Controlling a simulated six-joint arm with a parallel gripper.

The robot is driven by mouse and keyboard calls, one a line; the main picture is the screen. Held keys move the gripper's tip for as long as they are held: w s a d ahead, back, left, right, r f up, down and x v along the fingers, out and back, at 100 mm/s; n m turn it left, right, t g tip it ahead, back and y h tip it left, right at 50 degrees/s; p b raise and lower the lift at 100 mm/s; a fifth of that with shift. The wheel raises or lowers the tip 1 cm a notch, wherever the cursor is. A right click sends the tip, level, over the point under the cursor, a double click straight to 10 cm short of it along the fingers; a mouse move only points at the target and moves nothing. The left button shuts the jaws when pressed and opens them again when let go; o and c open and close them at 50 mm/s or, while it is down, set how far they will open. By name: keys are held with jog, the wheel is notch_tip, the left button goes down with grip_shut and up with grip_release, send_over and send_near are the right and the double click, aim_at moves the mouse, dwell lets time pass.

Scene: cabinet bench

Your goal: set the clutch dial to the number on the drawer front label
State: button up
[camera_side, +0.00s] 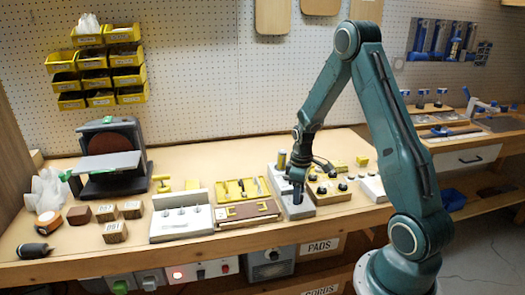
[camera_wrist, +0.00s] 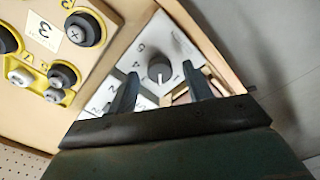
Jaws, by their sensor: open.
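A dark round dial (camera_wrist: 160,66) with a pale pointer line sits on a white numbered plate (camera_wrist: 128,62) in the wrist view. The line points toward the bottom of the picture. Digits that look like 4 and 5 show left of the dial; others are too blurred to read. My gripper (camera_wrist: 161,76) is open, one finger on either side of the dial; I cannot tell if they touch it. In the side view, my gripper (camera_side: 297,186) is low over a grey box (camera_side: 297,206), which hides the dial. I cannot identify the drawer front label.
A panel with black knobs (camera_wrist: 84,28) carries a white label reading 3 (camera_wrist: 75,34), close left of the dial. In the side view, a yellow tray (camera_side: 240,190) and a white switch box (camera_side: 181,222) stand to the left.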

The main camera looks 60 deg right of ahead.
notch_tip(320, 180, up, 13)
jog(key=shift+r, duration=0.15)
dwell(0.5)
jog(key=s+a+r+t, duration=0.2)
jog(key=s+a+r, duration=0.2)
jog(key=a+r, duration=0.75)
jog(key=s+a+r+m+t, duration=0.2)
jog(key=s+a+t, duration=0.1)
jog(key=s+a, duration=0.7)
jog(key=shift+s+a+t, duration=0.3)
jog(key=shift+s+a, duration=0.1)
jog(key=shift+a, duration=0.3)
